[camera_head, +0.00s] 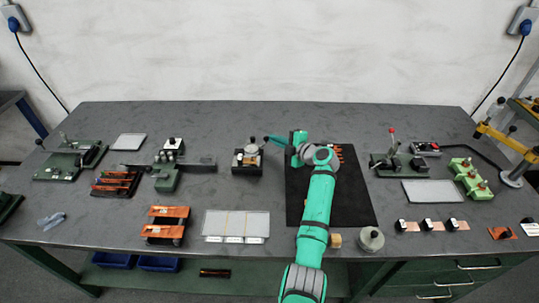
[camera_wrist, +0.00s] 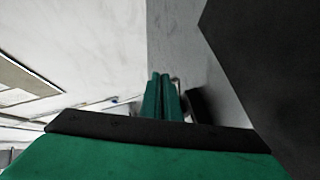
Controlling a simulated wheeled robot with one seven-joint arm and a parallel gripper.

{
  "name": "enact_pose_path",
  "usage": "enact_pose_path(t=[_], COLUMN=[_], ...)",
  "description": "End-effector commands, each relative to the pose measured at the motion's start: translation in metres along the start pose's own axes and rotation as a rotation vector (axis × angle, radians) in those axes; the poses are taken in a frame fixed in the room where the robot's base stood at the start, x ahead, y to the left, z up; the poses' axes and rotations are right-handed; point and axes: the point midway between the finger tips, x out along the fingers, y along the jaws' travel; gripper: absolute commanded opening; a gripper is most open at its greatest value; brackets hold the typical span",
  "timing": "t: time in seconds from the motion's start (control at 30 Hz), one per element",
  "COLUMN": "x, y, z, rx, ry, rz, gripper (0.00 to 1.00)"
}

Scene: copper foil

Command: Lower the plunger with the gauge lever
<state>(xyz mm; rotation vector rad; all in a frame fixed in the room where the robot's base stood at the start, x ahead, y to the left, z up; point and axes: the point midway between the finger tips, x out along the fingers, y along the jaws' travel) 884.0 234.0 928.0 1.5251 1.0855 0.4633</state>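A small gauge stand (camera_head: 247,161) with a dark base, a copper-coloured part and a round dial head on top stands left of the black mat. A small dark knob (camera_head: 267,139), possibly its lever, shows at its upper right. My gripper (camera_head: 276,140) reaches left from over the mat, level with the top of the stand, its tips beside that knob. In the wrist view my two green fingers (camera_wrist: 161,99) lie side by side, almost together, with nothing clearly seen between them. A dark shape (camera_wrist: 198,104) is partly visible right of them. The plunger cannot be made out.
The black mat (camera_head: 350,206) lies under my arm, with copper pieces at its far end. A white labelled tray (camera_head: 237,223) lies in front of the stand. A metal fixture with a long arm (camera_head: 200,163) stands left. A red-handled device (camera_head: 392,143) stands right.

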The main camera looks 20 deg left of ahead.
Motion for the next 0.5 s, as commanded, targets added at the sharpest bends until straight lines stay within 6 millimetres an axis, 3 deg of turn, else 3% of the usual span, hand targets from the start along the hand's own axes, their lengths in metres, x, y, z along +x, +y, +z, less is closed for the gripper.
enact_pose_path(t=[0.27,0.4,0.5], x=[-0.010,-0.029,-0.046], y=[0.002,0.005,0.011], z=[-0.003,-0.010,-0.001], rx=[-0.003,-0.005,-0.004], ry=[0.001,0.007,0.009], rz=[0.001,0.000,-0.001], gripper=[0.00,0.00,0.00])
